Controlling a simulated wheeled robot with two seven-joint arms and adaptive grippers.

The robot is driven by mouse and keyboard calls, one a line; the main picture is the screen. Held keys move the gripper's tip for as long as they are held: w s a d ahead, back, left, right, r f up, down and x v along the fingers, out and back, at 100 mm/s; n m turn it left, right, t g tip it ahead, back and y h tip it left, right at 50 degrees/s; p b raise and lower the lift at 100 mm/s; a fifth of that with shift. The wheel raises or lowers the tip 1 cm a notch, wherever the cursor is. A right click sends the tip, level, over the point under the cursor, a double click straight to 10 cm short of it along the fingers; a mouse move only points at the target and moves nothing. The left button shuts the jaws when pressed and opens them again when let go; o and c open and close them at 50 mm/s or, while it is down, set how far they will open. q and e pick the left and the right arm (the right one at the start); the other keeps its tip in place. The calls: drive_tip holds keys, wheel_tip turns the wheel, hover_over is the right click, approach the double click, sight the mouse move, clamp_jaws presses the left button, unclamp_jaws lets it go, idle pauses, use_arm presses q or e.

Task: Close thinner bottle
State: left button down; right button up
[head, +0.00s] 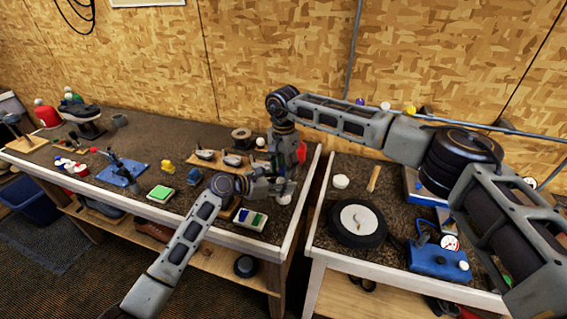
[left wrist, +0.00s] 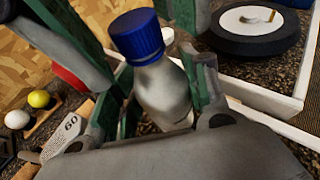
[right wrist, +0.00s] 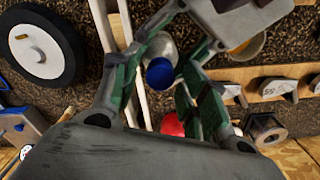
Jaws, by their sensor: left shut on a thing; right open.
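The thinner bottle (left wrist: 163,95) is a clear-grey bottle with a blue cap (left wrist: 137,36) on its top. My left gripper (head: 283,187) is shut around the bottle body, with green-padded fingers on both sides in the left wrist view. My right gripper (head: 286,152) is open just above it, pointing down. In the right wrist view the cap (right wrist: 160,73) lies between the spread fingers, with space visible beside it. The left wrist view shows right-gripper fingers around the cap's level. The bottle is mostly hidden by the grippers in the head view.
A red object (head: 301,152) stands close behind the grippers. A black disc with a white centre (head: 357,221) lies on the right bench, beyond a gap.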

drive_tip(key=shift+c, duration=0.3)
clamp_jaws()
drive_tip(key=m, duration=1)
drive_tip(key=shift+m, duration=0.4)
drive_tip(key=m, duration=1.3)
drive_tip(key=shift+m, duration=0.4)
drive_tip(key=shift+o, duration=0.8)
unclamp_jaws()
